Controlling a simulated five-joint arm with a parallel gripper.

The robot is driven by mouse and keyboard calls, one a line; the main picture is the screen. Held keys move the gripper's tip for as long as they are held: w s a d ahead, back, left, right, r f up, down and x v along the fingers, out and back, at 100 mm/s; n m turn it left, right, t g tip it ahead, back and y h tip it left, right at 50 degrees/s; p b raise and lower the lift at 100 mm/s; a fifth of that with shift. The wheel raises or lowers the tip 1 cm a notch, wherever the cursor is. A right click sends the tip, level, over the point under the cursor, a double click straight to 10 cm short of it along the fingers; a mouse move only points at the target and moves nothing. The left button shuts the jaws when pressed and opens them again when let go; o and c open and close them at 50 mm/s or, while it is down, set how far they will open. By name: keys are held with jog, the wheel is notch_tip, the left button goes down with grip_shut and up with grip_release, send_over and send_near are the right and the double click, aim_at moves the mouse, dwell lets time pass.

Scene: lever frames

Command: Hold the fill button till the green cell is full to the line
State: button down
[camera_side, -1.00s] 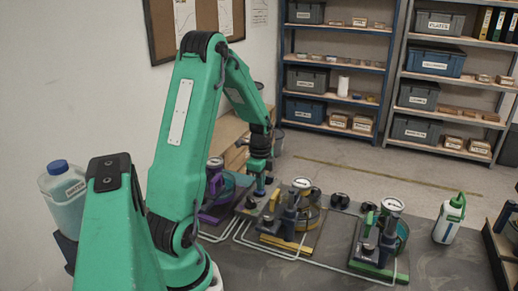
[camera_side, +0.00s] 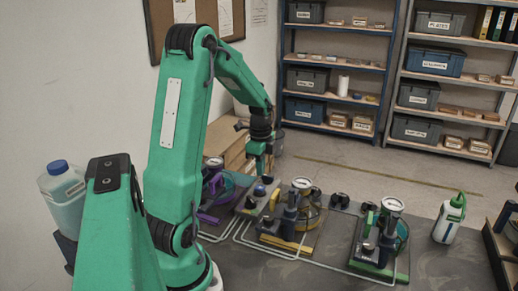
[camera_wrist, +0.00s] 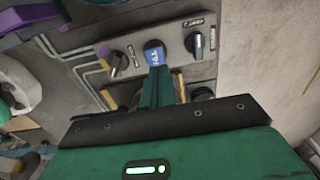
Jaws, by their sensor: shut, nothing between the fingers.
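My gripper (camera_side: 261,176) is shut with nothing in it, a little above and apart from the blue button (camera_side: 260,190) on the control panel. In the wrist view the button (camera_wrist: 153,50) carries a label that reads like FILL, and my closed fingertips (camera_wrist: 157,70) overlap its lower edge in the picture. The green cell (camera_side: 403,236) stands at the right on a green base (camera_side: 378,271), with a round white-faced gauge on top. Its liquid level and line are too small to read.
A yellow cell (camera_side: 312,214) and a purple cell (camera_side: 217,190) stand on similar bases. Dark knobs (camera_wrist: 116,63) flank the button. Pale tubes (camera_side: 240,233) run along the bench. A white bottle with a green cap (camera_side: 449,220) stands far right.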

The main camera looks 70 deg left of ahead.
aim_at(262, 187)
notch_tip(262, 187, up, 8)
jog(key=shift+r, duration=0.2)
dwell(0.5)
jog(key=d+r+n+t, duration=0.1)
jog(key=d+r+n, duration=0.15)
jog(key=d, duration=0.45)
jog(key=d+r+n+t, duration=0.1)
jog(key=d+r, duration=0.2)
jog(key=d, duration=0.5)
jog(key=s+d+n+t, duration=0.3)
jog(key=s+d+n, duration=0.2)
jog(key=d, duration=0.7)
jog(key=shift+s+r, duration=0.25)
jog(key=shift+s, duration=0.65)
jog(key=shift+n, duration=0.25)
